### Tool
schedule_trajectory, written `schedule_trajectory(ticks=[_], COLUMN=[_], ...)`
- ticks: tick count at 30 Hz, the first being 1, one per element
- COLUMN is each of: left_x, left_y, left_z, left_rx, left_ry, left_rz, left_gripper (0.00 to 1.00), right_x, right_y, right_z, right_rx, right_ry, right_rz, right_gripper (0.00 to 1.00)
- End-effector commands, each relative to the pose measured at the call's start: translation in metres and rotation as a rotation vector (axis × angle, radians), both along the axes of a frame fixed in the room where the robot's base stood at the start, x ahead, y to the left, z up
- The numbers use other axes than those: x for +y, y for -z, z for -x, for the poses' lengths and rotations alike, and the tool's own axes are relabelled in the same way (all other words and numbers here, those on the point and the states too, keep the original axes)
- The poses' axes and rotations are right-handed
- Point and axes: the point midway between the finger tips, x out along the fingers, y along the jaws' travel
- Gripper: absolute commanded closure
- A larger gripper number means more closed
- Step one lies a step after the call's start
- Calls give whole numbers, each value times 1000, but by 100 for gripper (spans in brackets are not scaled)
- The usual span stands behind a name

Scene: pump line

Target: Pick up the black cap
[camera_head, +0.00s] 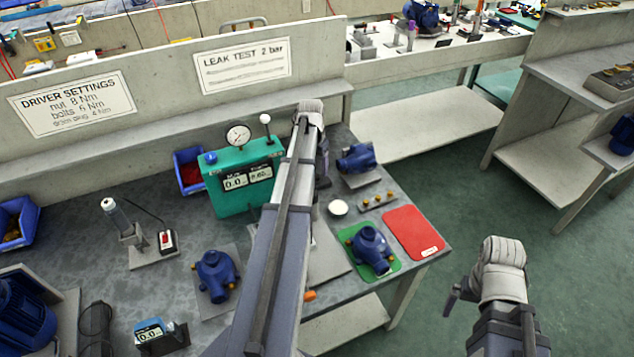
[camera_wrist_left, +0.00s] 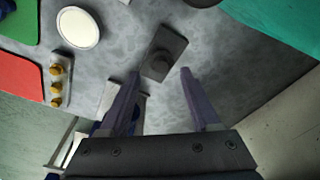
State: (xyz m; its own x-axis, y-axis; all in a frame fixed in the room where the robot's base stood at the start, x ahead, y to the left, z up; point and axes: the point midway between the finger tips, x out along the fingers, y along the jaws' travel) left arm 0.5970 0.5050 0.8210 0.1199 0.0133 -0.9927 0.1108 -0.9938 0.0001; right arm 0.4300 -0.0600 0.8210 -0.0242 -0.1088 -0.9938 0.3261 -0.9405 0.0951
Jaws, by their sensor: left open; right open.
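A small dark round part, which looks like the black cap (camera_wrist_left: 159,65), sits on a dark grey rectangular plate (camera_wrist_left: 171,44) in the left wrist view. My left gripper (camera_wrist_left: 160,72) is open and empty, with its two fingers pointing toward the plate and the cap between their tips in the picture. How high the fingers are above it I cannot tell. In the head view my left arm hides the cap, and the left gripper (camera_head: 322,172) shows only partly. My right gripper (camera_head: 455,294) hangs off the table's right side, partly seen, with nothing visible in it.
A white round dish (camera_head: 338,207), a block of brass fittings (camera_head: 377,201), a red mat (camera_head: 412,232) and a blue pump (camera_head: 370,247) on a green mat lie right of my left arm. Another blue pump (camera_head: 356,158) is close by. The teal leak tester (camera_head: 242,180) stands left.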

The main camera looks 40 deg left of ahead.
Motion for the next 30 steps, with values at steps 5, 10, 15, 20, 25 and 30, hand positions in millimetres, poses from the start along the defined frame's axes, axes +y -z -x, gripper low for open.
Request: schedule_trajectory(ticks=[5,10,15,20,25,30], left_x=[3,3,3,3,3,3], left_y=[29,40,37,37,37,37], left_z=[-4,-6,-6,-6,-6,-5], left_rx=[0,0,0,0,0,0], left_ry=[0,0,0,0,0,0], left_rz=[0,0,0,0,0,0], left_gripper=[36,36,36,48,67,86], right_x=[0,0,0,0,0,0], right_y=[29,40,37,37,37,38], right_z=[0,0,0,0,0,0], right_rx=[0,0,0,0,0,0], right_ry=[0,-1,-1,-1,-1,-1], right_rz=[0,0,0,0,0,0], right_gripper=[0,0,0,0,0,0])
